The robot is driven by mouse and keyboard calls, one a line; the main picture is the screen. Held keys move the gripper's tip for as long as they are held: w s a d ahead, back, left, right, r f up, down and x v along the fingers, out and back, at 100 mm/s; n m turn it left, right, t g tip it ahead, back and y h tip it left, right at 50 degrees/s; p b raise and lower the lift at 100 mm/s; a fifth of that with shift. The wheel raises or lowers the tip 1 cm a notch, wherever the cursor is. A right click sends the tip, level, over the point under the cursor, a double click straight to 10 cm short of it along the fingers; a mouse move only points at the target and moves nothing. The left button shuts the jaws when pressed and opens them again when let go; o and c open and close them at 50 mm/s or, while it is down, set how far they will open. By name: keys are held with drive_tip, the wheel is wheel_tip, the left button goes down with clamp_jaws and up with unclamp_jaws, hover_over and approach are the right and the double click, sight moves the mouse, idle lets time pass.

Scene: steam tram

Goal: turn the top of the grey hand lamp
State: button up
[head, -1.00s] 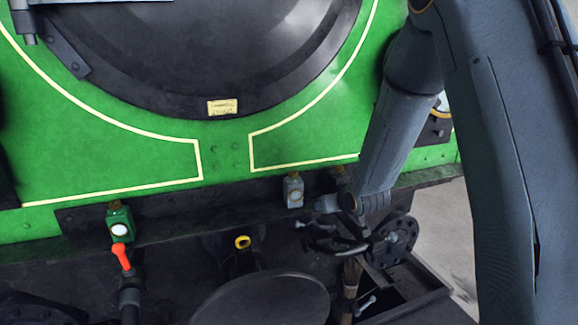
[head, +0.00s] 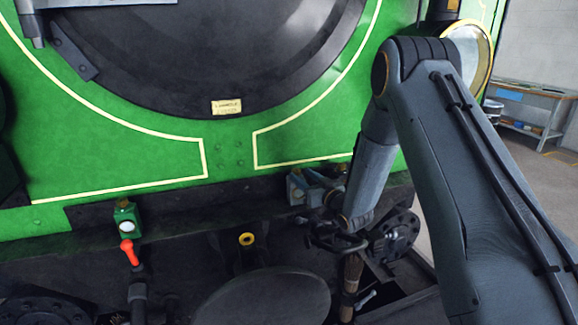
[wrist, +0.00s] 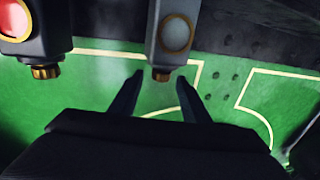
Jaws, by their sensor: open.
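The grey hand lamp (head: 296,188) stands on the dark ledge below the green panel in the head view, partly covered by my gripper (head: 316,187). The finger tips reach about level with the top. I see no clear contact, and the depth between them is hard to tell.
A lamp with a red lens (wrist: 14,20) is close by on the left in the wrist view. A green lamp (head: 126,217) stands farther left along the ledge in the head view. A red-handled lever (head: 129,252) and a round dark buffer (head: 262,298) are below.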

sight(294, 169)
drive_tip(key=shift+w, duration=0.45)
drive_tip(key=p+x, duration=0.1)
drive_tip(key=x, duration=0.2)
drive_tip(key=p+x, duration=0.1)
drive_tip(key=x, duration=0.2)
drive_tip(key=shift+s+a+r, duration=0.1)
drive_tip(key=shift+s+a, duration=0.1)
drive_tip(key=shift+a, duration=0.2)
drive_tip(key=shift+p+x, duration=0.3)
drive_tip(key=shift+x, duration=0.45)
drive_tip(key=shift+c, duration=0.3)
drive_tip(key=shift+d, duration=0.1)
drive_tip(key=c, duration=1)
